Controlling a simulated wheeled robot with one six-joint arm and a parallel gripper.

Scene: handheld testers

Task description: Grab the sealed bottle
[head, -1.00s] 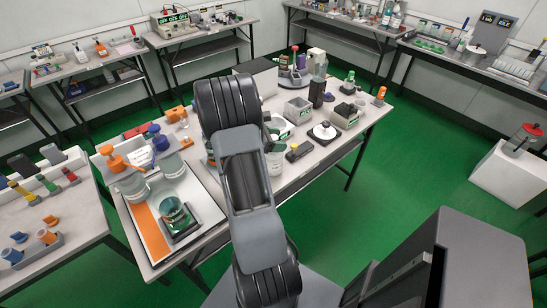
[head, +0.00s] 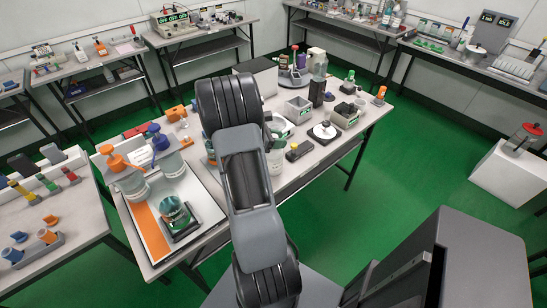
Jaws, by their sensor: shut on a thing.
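My arm rises through the middle of the head view and hides my gripper and whatever lies directly behind the arm. Several bottles stand on the central table (head: 322,163). A bottle with an orange pump top (head: 124,170) and one with a blue pump top (head: 167,155) stand at the left. I cannot tell which of these is the sealed bottle. A greenish glass vessel (head: 173,211) sits on a dark base on the white and orange tray (head: 154,236).
A grey open box (head: 298,106), a round white dish on a dark base (head: 325,131) and a dark handheld device (head: 298,151) crowd the table right of my arm. Side benches line the walls. A white block with a red-lidded jar (head: 523,137) stands right. Green floor is free at right.

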